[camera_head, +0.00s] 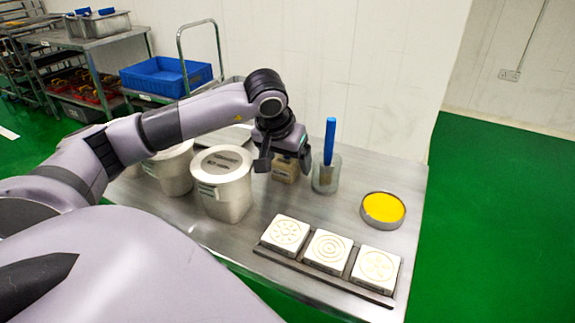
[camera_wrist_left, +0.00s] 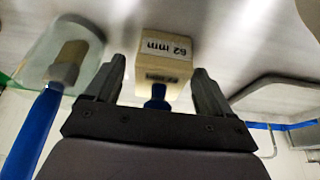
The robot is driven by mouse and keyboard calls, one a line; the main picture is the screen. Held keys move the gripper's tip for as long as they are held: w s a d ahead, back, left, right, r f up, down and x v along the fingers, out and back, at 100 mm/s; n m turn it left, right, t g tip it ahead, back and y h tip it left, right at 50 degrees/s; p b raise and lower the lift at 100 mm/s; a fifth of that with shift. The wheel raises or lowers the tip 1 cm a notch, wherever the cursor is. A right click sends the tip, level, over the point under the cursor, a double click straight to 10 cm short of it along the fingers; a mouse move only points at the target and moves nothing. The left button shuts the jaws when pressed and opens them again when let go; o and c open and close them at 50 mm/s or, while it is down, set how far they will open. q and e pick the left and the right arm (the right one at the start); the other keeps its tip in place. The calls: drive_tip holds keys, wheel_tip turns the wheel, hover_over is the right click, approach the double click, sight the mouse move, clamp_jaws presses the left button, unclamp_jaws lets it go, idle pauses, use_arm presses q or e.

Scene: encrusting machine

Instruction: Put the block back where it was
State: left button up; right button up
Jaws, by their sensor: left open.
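A small tan block (camera_head: 285,172) stands on the steel table, near the wall side. In the left wrist view the block (camera_wrist_left: 166,48) shows a "62 mm" label, with a blue knob-like part (camera_wrist_left: 157,95) on its near side. My left gripper (camera_head: 284,158) is above it with its jaws open. In the left wrist view the fingers (camera_wrist_left: 158,70) are on either side of the block, with gaps visible, and do not appear to grip it. The upper part of the block is hidden by the gripper in the head view. My right gripper is not in view.
A clear container (camera_head: 325,178) with a blue-handled brush (camera_head: 329,142) stands close right of the block. A yellow-filled round tin (camera_head: 383,209) is right.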

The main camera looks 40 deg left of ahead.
use_arm(q)
drive_tip(key=shift+w+f, duration=0.15)
drive_tip(key=shift+f, duration=0.25)
drive_tip(key=c, duration=1.1)
drive_tip(key=shift+c, duration=0.5)
drive_tip(key=shift+r, duration=0.15)
